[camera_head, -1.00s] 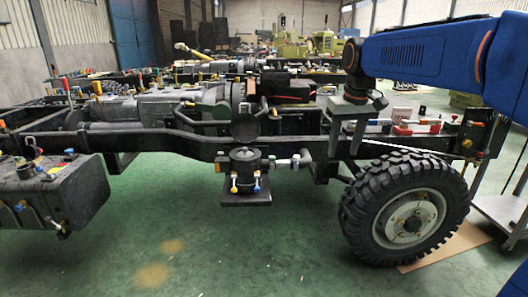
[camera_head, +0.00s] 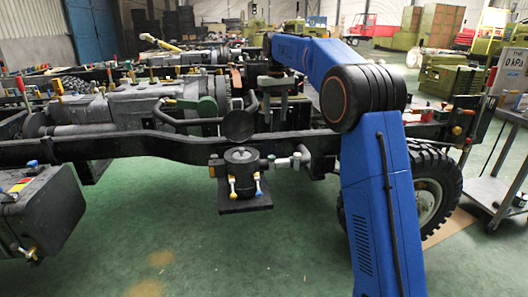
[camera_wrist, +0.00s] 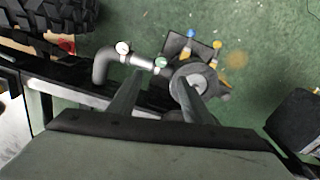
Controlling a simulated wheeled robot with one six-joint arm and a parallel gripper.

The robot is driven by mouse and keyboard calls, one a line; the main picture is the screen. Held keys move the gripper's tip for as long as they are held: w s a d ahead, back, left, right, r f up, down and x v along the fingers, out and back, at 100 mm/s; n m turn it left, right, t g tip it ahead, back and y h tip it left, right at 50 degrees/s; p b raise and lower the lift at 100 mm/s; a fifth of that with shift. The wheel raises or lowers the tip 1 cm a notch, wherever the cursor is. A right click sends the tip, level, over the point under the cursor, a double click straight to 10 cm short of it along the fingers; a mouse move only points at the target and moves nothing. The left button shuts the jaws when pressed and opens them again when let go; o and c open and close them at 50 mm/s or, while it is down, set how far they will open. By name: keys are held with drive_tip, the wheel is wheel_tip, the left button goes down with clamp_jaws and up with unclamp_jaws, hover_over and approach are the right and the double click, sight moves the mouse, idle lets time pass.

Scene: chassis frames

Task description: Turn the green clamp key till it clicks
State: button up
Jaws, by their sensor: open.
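A small green key (camera_wrist: 161,62) shows in the wrist view at the joint between a grey pipe (camera_wrist: 102,64) and a dark round housing (camera_wrist: 179,75). A second small green spot (camera_wrist: 163,116) lies nearer, between my fingers; I cannot tell what it is. In the head view the housing (camera_head: 242,160) hangs below the frame rail, with the pipe joint at its right; the key is too small there to tell clearly. My gripper (camera_wrist: 157,98) is open and empty. Its fingers point towards the pipe and housing, apart from the key as far as I can tell.
The black frame rail (camera_head: 130,148) runs across in front. A tyre (camera_head: 438,185) stands at right, partly behind my arm. Blue and yellow levers (camera_wrist: 216,44) sit beside the housing. A dark tank (camera_head: 40,210) is at left, a metal cart (camera_head: 495,190) at right. The green floor is clear.

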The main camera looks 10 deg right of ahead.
drive_tip(key=w, duration=0.2)
approach(272, 156)
wheel_tip(272, 156, down, 8)
drive_tip(key=shift+s+a+f, duration=0.1)
drive_tip(key=shift+f, duration=0.05)
idle(0.4)
drive_tip(key=shift+c, duration=0.7)
drive_tip(key=c, duration=0.9)
